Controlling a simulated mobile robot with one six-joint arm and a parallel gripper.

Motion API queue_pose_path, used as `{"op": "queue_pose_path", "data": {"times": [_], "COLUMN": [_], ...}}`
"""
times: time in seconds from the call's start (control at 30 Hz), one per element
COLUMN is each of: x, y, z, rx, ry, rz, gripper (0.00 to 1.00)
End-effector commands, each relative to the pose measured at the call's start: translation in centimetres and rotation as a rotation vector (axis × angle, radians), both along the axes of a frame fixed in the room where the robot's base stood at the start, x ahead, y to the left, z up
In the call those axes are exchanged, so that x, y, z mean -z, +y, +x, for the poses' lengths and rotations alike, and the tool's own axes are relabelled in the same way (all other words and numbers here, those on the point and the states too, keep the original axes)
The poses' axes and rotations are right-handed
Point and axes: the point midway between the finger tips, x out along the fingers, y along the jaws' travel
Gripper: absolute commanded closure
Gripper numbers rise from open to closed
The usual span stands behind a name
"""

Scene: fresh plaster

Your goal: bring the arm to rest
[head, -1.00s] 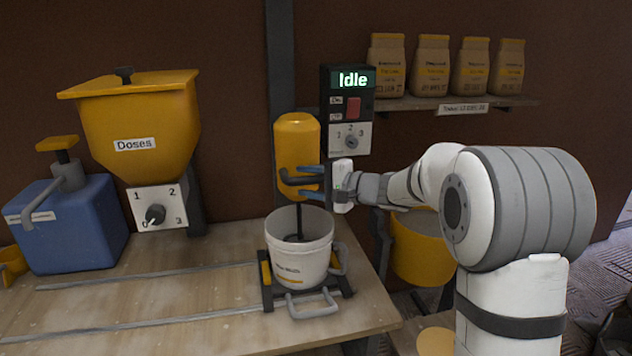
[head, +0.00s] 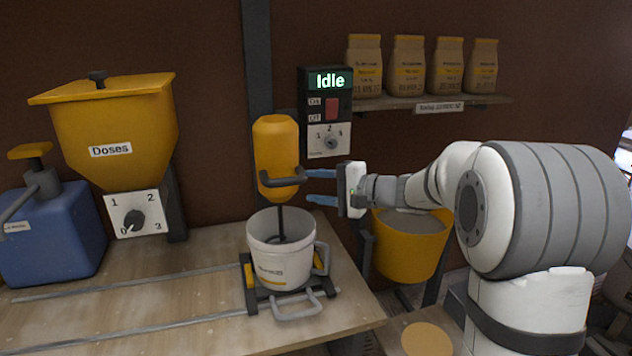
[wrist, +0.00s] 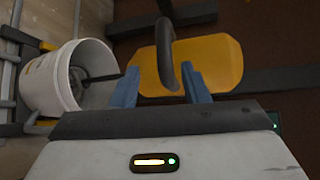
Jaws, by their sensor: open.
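My gripper (head: 322,187) is open and empty, its two blue fingers pointing left towards the yellow mixer head (head: 276,150). In the head view the fingertips are a short way right of the mixer's dark handle (head: 284,180). In the wrist view the handle (wrist: 166,55) appears between and beyond the blue fingers (wrist: 160,90). The mixer's shaft (head: 280,222) reaches down into a white bucket (head: 270,268) on the bench. The bucket also shows at the left of the wrist view (wrist: 45,75).
A control box (head: 326,112) reading "Idle" is on the wall behind. A yellow hopper (head: 110,125) marked "Doses" and a blue pump container (head: 55,245) stand left. A yellow tub (head: 408,245) is below my forearm. Several bags (head: 408,65) line a shelf.

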Motion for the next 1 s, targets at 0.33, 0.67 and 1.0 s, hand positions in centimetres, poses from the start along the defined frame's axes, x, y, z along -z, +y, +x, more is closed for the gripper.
{"op": "queue_pose_path", "data": {"times": [0.33, 0.67, 1.0], "x": [-0.9, -0.2, -0.7], "y": [0.3, -6.8, -13.1], "z": [-12.2, -26.2, -31.7], "rx": [-0.180, -0.321, -0.356], "ry": [0.093, 0.125, 0.074], "rz": [-0.424, -1.061, -1.449], "gripper": [0.59, 0.59, 0.59]}}
